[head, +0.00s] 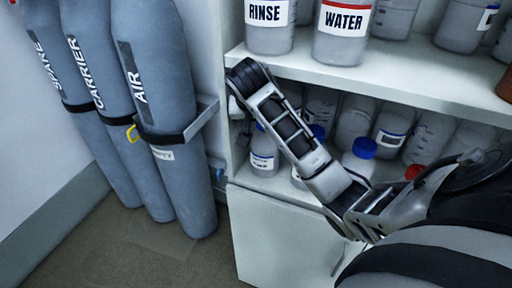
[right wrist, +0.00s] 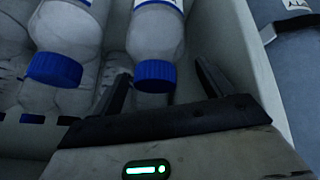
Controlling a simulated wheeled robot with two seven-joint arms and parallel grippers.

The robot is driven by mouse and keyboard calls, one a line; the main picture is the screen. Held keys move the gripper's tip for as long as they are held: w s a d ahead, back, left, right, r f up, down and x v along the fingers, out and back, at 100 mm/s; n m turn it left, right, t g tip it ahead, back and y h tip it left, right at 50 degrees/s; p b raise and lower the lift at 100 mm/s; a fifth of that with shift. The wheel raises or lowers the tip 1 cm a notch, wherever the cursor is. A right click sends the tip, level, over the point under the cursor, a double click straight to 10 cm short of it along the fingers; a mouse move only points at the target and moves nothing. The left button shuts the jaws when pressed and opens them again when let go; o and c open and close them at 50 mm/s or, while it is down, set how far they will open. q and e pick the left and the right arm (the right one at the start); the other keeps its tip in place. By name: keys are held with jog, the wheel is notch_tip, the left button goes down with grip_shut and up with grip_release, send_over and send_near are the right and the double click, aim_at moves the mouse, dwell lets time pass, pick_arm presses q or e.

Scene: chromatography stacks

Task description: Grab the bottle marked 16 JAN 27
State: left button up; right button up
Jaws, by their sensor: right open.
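In the right wrist view my right gripper (right wrist: 160,78) is open. Its two dark fingers stand on either side of a blue-capped clear bottle (right wrist: 155,38), near its cap; contact cannot be made out. That bottle's label is cut off at the top edge and no date can be read. In the head view my right arm reaches across the shelf opening, and its gripper cannot be made out there. A blue-capped bottle (head: 264,158) stands at the left end of the lower shelf; its label is too small to read. My left gripper is not in view.
A second blue-capped bottle (right wrist: 65,45) stands close beside the fingers. More bottles, one blue-capped (head: 360,158), crowd the lower shelf. RINSE (head: 268,38) and WATER (head: 340,48) bottles stand on the shelf above. Grey gas cylinders (head: 160,70) stand left of the cabinet.

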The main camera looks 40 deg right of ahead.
jog(key=shift+x, duration=2.45)
jog(key=shift+w+r, duration=0.15)
jog(key=shift+r, duration=0.05)
jog(key=c, duration=1.7)
